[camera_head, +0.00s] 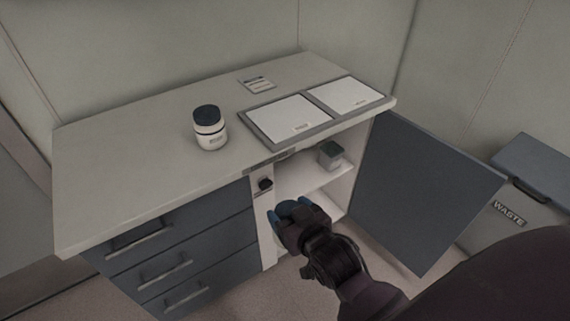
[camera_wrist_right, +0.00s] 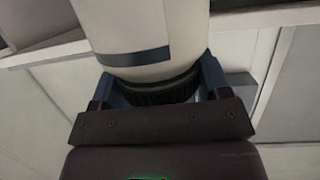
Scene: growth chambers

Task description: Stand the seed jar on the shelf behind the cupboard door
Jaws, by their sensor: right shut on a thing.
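My right gripper (camera_head: 292,207) is in front of the open cupboard, its blue fingers pointing toward the opening. In the right wrist view my right gripper (camera_wrist_right: 160,92) is shut around the black ribbed cap of a white jar (camera_wrist_right: 145,25) with a dark band. In the head view the gripper hides this jar. A similar white jar (camera_head: 211,137) with a dark lid stands upright on the counter; its label is too small to read. The dark cupboard door (camera_head: 425,190) stands wide open to the right. The white shelf (camera_head: 300,183) shows inside. My left gripper is not in view.
A small grey-lidded container (camera_head: 330,155) stands on the shelf toward the back right. The counter (camera_head: 130,165) holds two white panels in a grey tray (camera_head: 270,140) and a small card (camera_head: 257,84). A waste bin (camera_head: 520,215) stands beyond the door. Drawers (camera_head: 180,250) are left of the opening.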

